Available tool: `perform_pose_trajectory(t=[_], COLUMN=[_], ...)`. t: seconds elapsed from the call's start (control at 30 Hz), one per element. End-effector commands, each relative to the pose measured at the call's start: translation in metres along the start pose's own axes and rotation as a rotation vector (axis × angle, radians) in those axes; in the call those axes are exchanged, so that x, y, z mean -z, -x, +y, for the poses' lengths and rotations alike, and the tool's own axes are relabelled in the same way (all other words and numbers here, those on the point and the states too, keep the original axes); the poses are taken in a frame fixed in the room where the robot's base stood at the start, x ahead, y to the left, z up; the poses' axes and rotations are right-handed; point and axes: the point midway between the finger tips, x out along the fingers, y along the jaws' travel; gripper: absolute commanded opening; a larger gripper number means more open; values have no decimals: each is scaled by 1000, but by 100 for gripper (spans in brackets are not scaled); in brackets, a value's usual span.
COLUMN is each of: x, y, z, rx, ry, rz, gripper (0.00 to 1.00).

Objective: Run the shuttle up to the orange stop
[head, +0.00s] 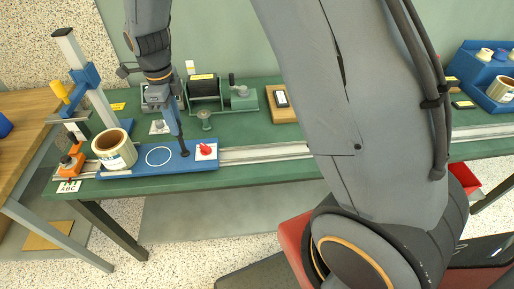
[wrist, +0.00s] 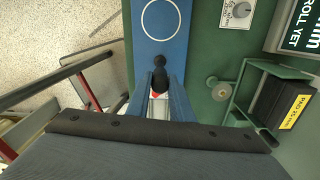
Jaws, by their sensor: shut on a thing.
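The shuttle (head: 134,168) is a long blue plate on a pale rail along the table's front edge. It carries a cream tape roll (head: 115,150) at its left end, a white ring mark, an upright black knob (head: 185,153) and a red switch (head: 205,149) on a white plate. The orange stop (head: 70,165) is at the rail's left end, with a short gap between it and the shuttle. My gripper (head: 181,140) is shut on the black knob. In the wrist view my gripper (wrist: 161,88) has its fingers either side of the knob, partly hiding the red switch.
A blue and white column with a yellow handle (head: 60,92) stands behind the stop. A green roller device (head: 205,88) and a small green post (head: 205,121) stand behind the shuttle. The bare rail (head: 265,152) runs right. My arm hides the table's middle.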

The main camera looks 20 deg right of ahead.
Motion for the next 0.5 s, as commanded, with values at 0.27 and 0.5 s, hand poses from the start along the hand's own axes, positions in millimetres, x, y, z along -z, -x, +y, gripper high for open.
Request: perform_pose_trajectory(t=[0.27, 0.5], x=[-2, -9], y=[0, -1], z=[1, 2], rx=[-1, -1], ry=[0, 1], rz=[1, 1], gripper=[2, 2])
